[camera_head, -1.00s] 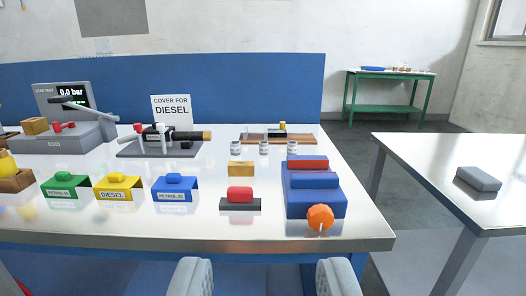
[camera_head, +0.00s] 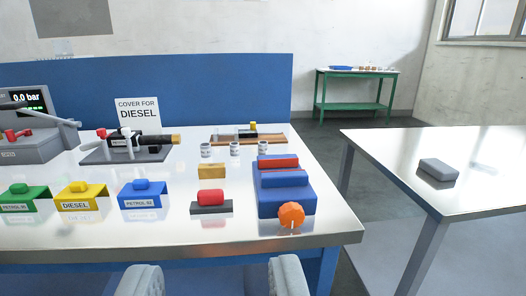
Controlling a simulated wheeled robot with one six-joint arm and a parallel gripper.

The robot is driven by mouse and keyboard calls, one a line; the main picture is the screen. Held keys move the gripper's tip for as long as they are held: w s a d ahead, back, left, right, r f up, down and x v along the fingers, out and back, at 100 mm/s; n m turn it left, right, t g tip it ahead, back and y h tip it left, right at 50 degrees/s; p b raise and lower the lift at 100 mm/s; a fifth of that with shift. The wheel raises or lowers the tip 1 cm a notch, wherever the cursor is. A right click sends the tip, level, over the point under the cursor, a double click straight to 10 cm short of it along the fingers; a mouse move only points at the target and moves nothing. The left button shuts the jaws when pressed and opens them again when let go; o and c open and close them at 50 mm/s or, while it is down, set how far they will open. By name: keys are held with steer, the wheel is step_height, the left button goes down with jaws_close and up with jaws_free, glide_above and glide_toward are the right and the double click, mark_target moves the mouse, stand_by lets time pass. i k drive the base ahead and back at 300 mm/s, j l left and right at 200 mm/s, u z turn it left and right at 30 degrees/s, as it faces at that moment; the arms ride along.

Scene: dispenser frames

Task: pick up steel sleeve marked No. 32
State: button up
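Several small steel sleeves stand upright in a row on the white table, behind the brass-coloured block: a left sleeve (camera_head: 206,150), a middle sleeve (camera_head: 235,148) and a right sleeve (camera_head: 262,147). Each has a pale label, but the numbers are too small to read, so I cannot tell which is No. 32. My gripper (camera_head: 212,283) shows at the bottom edge, its two grey fingers wide apart with nothing between them. It is in front of the table's near edge, well short of the sleeves.
The white table (camera_head: 340,232) also carries a blue stepped block (camera_head: 285,203), an orange knob (camera_head: 291,215), a red block on a dark base (camera_head: 211,199), a brass block (camera_head: 212,171) and coloured covers (camera_head: 140,194). A second table (camera_head: 480,160) stands right, beyond a floor gap.

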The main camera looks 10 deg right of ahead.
mark_target(262, 145)
steer(key=i+l, duration=0.15)
steer(key=i, duration=0.25)
steer(key=i+l, duration=0.15)
steer(key=i, duration=0.3)
steer(key=i+l, duration=0.15)
steer(key=i, duration=0.25)
